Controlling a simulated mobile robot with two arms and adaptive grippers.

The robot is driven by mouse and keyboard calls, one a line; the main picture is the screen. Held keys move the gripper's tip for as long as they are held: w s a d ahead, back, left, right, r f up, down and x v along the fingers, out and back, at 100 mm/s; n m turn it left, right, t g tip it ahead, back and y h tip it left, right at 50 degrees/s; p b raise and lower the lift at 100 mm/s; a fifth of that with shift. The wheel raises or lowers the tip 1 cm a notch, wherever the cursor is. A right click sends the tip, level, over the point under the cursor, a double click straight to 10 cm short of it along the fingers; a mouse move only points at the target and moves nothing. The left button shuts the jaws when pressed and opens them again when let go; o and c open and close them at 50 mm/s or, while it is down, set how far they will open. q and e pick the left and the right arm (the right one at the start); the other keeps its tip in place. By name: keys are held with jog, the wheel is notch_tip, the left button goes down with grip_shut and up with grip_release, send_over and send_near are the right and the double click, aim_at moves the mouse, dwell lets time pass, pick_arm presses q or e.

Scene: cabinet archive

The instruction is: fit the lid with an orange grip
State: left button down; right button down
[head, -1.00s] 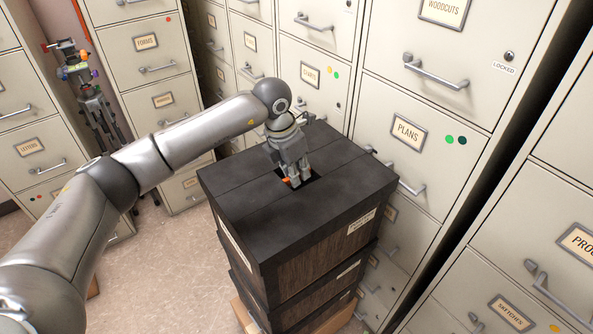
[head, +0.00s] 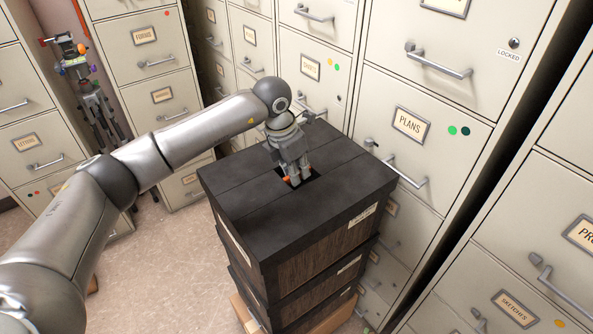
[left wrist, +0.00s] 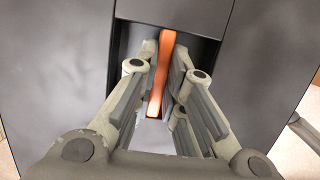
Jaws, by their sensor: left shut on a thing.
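A dark lid (head: 250,205) lies on top of a stack of dark wood-grained boxes (head: 318,260) in the head view. Its orange grip (left wrist: 165,75) sits in a square recess in the lid's top, and a bit of orange (head: 286,179) shows in the head view. My left gripper (head: 296,181) points down into the recess. In the left wrist view its fingers (left wrist: 160,95) stand on both sides of the orange grip and are shut on it. The lid appears to sit flush on the top box. My right gripper is not in view.
Beige filing cabinets with drawer handles (head: 438,62) stand close behind and to the right of the stack. A tripod (head: 90,90) stands at the far left. Open floor (head: 160,270) lies left of the stack, which rests on a wooden base (head: 245,315).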

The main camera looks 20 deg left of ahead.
pick_arm(q)
jog(key=shift+f, duration=0.1)
jog(key=c, duration=1.4)
grip_release()
jog(key=shift+c, duration=0.2)
jog(key=shift+p+v, duration=1.25)
jog(key=shift+v, duration=1.25)
jog(key=v, duration=1.2)
